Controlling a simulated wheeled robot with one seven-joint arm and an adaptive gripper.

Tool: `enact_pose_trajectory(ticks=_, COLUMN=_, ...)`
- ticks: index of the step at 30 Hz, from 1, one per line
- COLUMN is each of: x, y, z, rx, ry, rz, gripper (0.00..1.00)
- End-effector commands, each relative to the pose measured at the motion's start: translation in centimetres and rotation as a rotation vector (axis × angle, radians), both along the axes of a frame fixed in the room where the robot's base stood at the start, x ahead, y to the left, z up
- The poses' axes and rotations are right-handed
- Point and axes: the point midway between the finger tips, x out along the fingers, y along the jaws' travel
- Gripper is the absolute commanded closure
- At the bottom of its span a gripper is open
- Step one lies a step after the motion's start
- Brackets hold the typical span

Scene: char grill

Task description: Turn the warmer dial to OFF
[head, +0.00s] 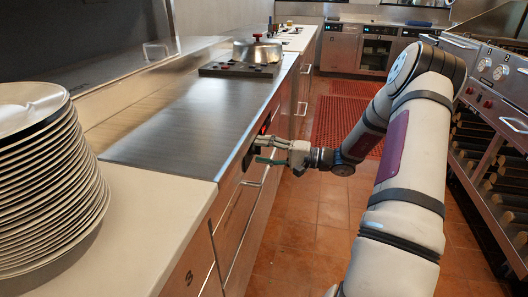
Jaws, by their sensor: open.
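The steel-topped warmer counter (195,110) runs away from me along the left side. A small dark control panel (248,160) with a red lit display (264,127) is on its front face, just under the top edge. My gripper (258,151) is open and points left at this panel, with its fingertips close to it. I cannot tell whether they touch it. The warmer dial cannot be made out; the fingers cover part of the panel. Any OFF marking is too small to read.
A tall stack of plates (45,190) stands on the pale counter (135,225) at near left. A lidded pan (257,50) sits on a burner farther back. A grill unit (490,110) with knobs lines the right.

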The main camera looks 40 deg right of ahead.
Motion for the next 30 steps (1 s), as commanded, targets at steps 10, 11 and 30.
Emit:
enact_pose_trajectory(ticks=10, x=-3.6, y=-3.0, z=0.0, rx=-0.003, ry=0.0, rz=-0.005, gripper=0.52)
enact_pose_trajectory(ticks=11, x=-4.1, y=-3.4, z=0.0, rx=-0.002, ry=-0.001, rz=-0.005, gripper=0.52)
enact_pose_trajectory(ticks=30, x=-9.5, y=-7.4, z=-0.1, rx=-0.001, ry=0.001, rz=0.0, gripper=0.52)
